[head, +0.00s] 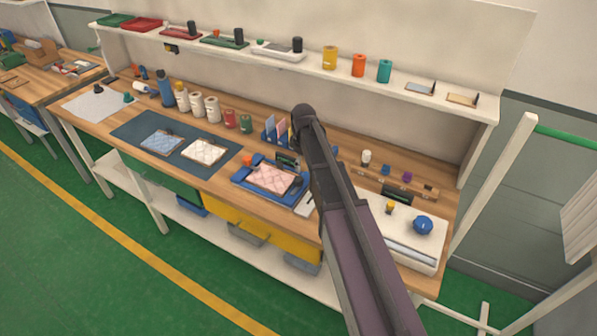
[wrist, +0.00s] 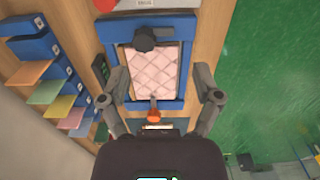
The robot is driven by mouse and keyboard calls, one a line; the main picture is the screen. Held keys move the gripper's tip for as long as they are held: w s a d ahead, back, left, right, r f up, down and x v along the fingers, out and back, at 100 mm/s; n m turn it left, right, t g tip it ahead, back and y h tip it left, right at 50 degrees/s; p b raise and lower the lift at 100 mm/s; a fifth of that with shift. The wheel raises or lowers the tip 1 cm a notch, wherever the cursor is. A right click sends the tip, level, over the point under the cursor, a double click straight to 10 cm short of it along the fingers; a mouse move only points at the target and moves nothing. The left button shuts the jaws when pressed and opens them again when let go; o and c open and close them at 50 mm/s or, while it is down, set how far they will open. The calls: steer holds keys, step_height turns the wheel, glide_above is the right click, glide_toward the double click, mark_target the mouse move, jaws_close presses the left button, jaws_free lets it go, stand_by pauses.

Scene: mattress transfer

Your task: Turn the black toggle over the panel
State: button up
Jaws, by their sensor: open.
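The panel is a pink quilted pad (head: 272,178) in a blue frame (head: 240,177) on the bench; the pad also shows in the wrist view (wrist: 152,72). The black toggle (wrist: 145,39) lies over the pad's upper edge in the wrist view, its short arm pointing right. An orange toggle (wrist: 155,115) is at the opposite end, its stem pointing onto the pad. My gripper (wrist: 161,75) is open and empty above the panel, its fingers on either side of the pad. The black toggle is beyond the fingertips, apart from them. My arm hides part of the head view there.
A rack of coloured cards (wrist: 50,90) stands left of the frame in the wrist view. A white box with a blue knob (head: 423,225) is at the bench's right. Two pads lie on a dark mat (head: 135,128) at the left. Green floor is open in front.

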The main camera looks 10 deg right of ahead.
steer(key=r+n+p, duration=0.1)
steer(key=r+n, duration=0.1)
glide_above(299, 179)
steer(key=shift+w+f, duration=0.1)
steer(key=shift+a+f, duration=0.1)
steer(key=shift+f, duration=0.1)
step_height(299, 179, down, 13)
steer(key=b, duration=1.4)
steer(key=shift+f, duration=0.2)
stand_by(0.4)
jaws_close()
